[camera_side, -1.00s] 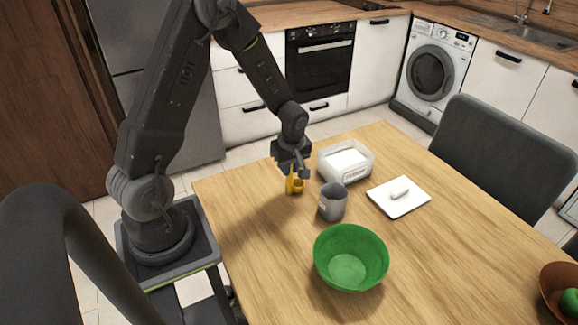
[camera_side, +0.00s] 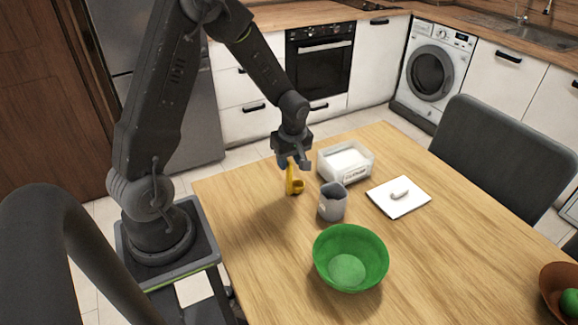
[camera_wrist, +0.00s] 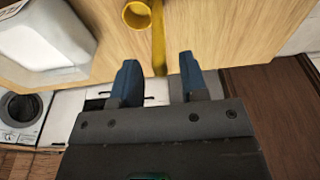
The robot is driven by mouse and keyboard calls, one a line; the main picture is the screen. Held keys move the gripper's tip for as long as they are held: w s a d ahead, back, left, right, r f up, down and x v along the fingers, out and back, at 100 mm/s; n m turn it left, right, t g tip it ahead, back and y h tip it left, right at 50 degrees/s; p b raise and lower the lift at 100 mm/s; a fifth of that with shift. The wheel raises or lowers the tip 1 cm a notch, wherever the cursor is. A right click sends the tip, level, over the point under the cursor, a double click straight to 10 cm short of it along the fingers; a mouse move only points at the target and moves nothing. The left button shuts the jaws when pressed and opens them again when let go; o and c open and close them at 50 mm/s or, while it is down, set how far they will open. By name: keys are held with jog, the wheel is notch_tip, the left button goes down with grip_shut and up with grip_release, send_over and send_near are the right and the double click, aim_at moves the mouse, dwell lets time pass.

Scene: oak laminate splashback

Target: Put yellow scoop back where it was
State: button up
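The yellow scoop (camera_side: 296,187) stands on the table, left of the grey cup and the white tub, its handle pointing up toward my gripper. In the wrist view its round bowl (camera_wrist: 137,14) is at the top and the handle runs down to between my fingers. My gripper (camera_side: 293,163) is just above the scoop. In the wrist view my gripper (camera_wrist: 158,62) has its two blue-grey fingers well apart, with a gap on each side of the handle end.
The grey cup (camera_side: 333,203) and the white tub (camera_side: 346,176) stand close to the right of the scoop. A white board (camera_side: 399,208) with a small white item lies farther right. A green bowl (camera_side: 350,239) stands in front. The table's left part is clear.

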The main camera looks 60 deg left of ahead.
jog(key=s+d+r+m+t, duration=0.15)
jog(key=d+r+m, duration=0.3)
jog(key=r, duration=0.45)
jog(key=s+d+r+m+t, duration=0.1)
jog(key=s+d+r+m, duration=0.3)
jog(key=r, duration=0.5)
jog(key=s+d+r+m+t+h, duration=0.1)
jog(key=s+d+r+m+t, duration=0.2)
jog(key=s+d+m, duration=0.5)
jog(key=shift+s+r+m+h, duration=0.4)
jog(key=shift+s+r+m, duration=0.35)
jog(key=shift+r, duration=0.1)
